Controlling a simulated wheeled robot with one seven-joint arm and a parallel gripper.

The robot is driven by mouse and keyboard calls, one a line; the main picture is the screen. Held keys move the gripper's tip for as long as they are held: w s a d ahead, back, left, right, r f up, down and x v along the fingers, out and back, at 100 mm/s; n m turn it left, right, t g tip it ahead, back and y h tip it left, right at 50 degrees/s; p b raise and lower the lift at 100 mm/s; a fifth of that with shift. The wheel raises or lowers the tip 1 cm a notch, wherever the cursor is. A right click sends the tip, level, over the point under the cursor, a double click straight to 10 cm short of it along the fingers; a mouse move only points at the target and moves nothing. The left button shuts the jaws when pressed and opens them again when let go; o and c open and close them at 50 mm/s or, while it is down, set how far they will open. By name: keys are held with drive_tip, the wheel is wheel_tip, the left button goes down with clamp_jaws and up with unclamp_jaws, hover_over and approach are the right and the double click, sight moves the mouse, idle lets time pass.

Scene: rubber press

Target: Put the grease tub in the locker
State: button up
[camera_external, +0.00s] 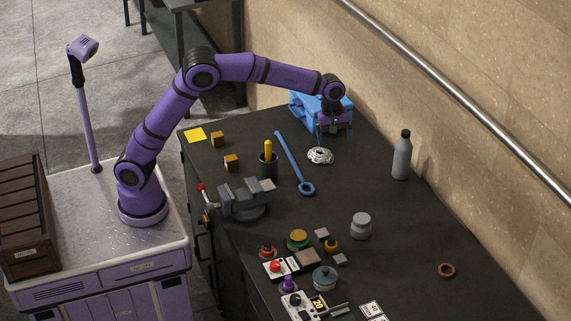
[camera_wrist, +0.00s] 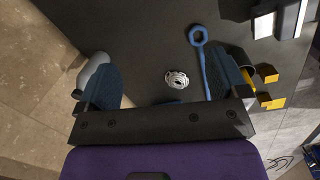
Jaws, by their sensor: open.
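A squat grey lidded jar (camera_external: 361,227) stands upright right of centre on the dark bench; it may be the grease tub, but I cannot read a label. My gripper (camera_external: 333,136) is open and empty above the far end of the bench, well away from the jar. In the wrist view its two fingers (camera_wrist: 167,78) are spread, with a silver coil (camera_wrist: 177,79) showing between them.
A blue case (camera_external: 301,112) is partly hidden behind my gripper. Several small items crowd the near end.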

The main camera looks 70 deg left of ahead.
drive_tip(key=s+a+r+m+t, duration=0.1)
drive_tip(key=s+a+r+m, duration=0.2)
drive_tip(key=s+a+r, duration=0.45)
drive_tip(key=s+a+r+m+t, duration=0.1)
drive_tip(key=s+a+r+m, duration=0.35)
drive_tip(key=s+a, duration=0.6)
drive_tip(key=s+a+f+m, duration=0.1)
drive_tip(key=s+m, duration=0.1)
drive_tip(key=s, duration=0.6)
drive_tip(key=s+a+f+m+t+y, duration=0.1)
drive_tip(key=s+a+m, duration=0.1)
drive_tip(key=s, duration=0.7)
drive_tip(key=s+a+f+m+t, duration=0.1)
drive_tip(key=s+f+m, duration=0.1)
drive_tip(key=s, duration=0.6)
drive_tip(key=shift+s+a+m, duration=0.15)
drive_tip(key=shift+a+m, duration=0.05)
drive_tip(key=shift+m, duration=0.35)
